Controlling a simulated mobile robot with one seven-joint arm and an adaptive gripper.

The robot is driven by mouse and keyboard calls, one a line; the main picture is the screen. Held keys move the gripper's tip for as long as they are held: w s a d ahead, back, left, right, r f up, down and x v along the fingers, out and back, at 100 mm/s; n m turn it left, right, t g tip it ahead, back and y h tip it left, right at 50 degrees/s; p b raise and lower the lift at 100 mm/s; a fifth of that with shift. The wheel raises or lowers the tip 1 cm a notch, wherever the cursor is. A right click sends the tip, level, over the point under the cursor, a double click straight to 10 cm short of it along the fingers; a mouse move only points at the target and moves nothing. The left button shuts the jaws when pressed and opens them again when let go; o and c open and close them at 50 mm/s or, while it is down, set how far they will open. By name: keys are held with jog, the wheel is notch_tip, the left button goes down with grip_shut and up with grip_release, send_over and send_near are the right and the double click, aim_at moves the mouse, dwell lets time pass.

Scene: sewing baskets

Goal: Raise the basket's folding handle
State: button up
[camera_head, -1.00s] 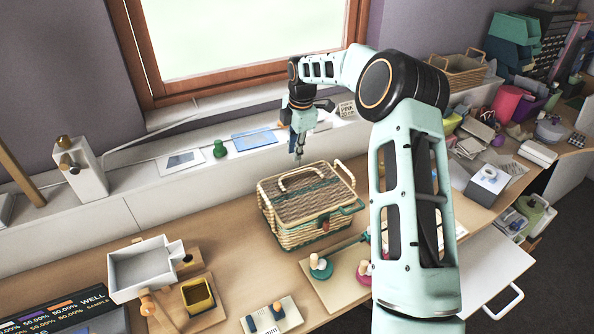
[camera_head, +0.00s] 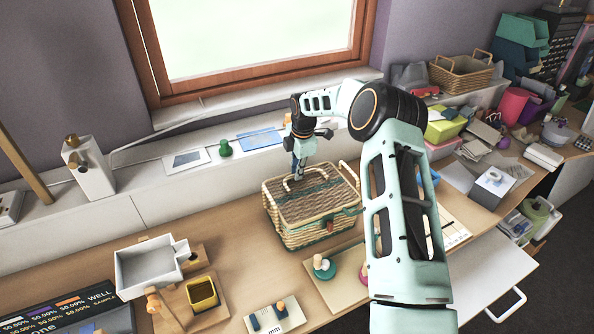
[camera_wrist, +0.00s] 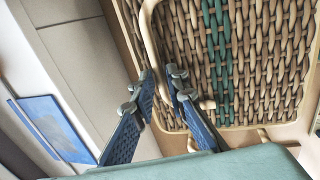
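The woven wicker basket (camera_head: 308,234) stands on the wooden table with its lid shut; a green stripe crosses the lid. Its pale folding handle (camera_head: 286,182) lies low over the lid, near the back left. My gripper (camera_head: 298,176) points down at this handle. In the wrist view, the handle (camera_wrist: 151,38) runs as a pale bar between the two blue-padded fingers of my gripper (camera_wrist: 163,80). The fingertips stand a little apart on either side of it, with a narrow gap. Firm contact cannot be made out. A second pale loop (camera_head: 351,176) stands at the basket's right end.
A board with spools (camera_head: 323,266) lies in front of the basket. A grey tray (camera_head: 148,266) and a yellow box (camera_head: 202,293) stand at the front left. The white ledge (camera_head: 130,215) runs behind. Bare table (camera_head: 235,245) lies left of the basket.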

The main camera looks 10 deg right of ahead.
grip_shut()
